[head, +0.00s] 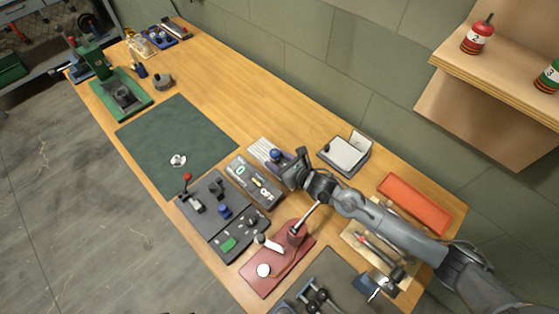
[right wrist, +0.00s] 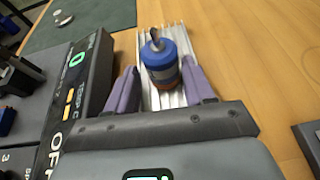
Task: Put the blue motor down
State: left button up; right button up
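The blue motor (right wrist: 161,60), a short blue cylinder with an orange band and a shaft on top, stands upright over the silver ribbed tray (right wrist: 149,98). In the head view the blue motor (head: 275,155) shows small on the ribbed tray (head: 260,146). My right gripper (right wrist: 160,72) has its two purple fingers on either side of the motor. A narrow gap shows at the left finger; at the right finger I cannot tell whether it touches. In the head view the right gripper (head: 284,163) is just beside the tray. My left gripper is not in view.
A grey panel with a display (head: 255,183) lies close left of the tray. A dark green mat (head: 180,140) is left of that. A white-topped box (head: 345,153) stands to the right. A red plate with a lamp-like stand (head: 262,283) is nearer. Bare wood lies behind the tray.

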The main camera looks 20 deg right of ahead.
jog(key=shift+s+d+f, duration=0.1)
jog(key=shift+d+f, duration=0.35)
jog(key=shift+f, duration=0.3)
jog(key=shift+r, duration=0.1)
jog(key=shift+r+p, duration=0.25)
jog(key=shift+p, duration=0.05)
jog(key=s+r+p, duration=0.1)
jog(key=s+d+r+p, duration=0.1)
jog(key=s+r+p, duration=0.1)
jog(key=p, duration=0.1)
jog(key=shift+s+d+r, duration=0.2)
jog(key=shift+s+d, duration=0.1)
jog(key=shift+d, duration=0.05)
jog(key=s+d+p, duration=0.1)
jog(key=s, duration=0.2)
jog(key=s+d+p, duration=0.1)
jog(key=s, duration=0.3)
jog(key=s+d+p, duration=0.1)
jog(key=s+p, duration=0.1)
jog(key=s, duration=0.1)
jog(key=shift+s+d, duration=0.15)
jog(key=shift+s, duration=0.05)
jog(key=shift+s+d, duration=0.25)
jog(key=shift+s, duration=0.4)
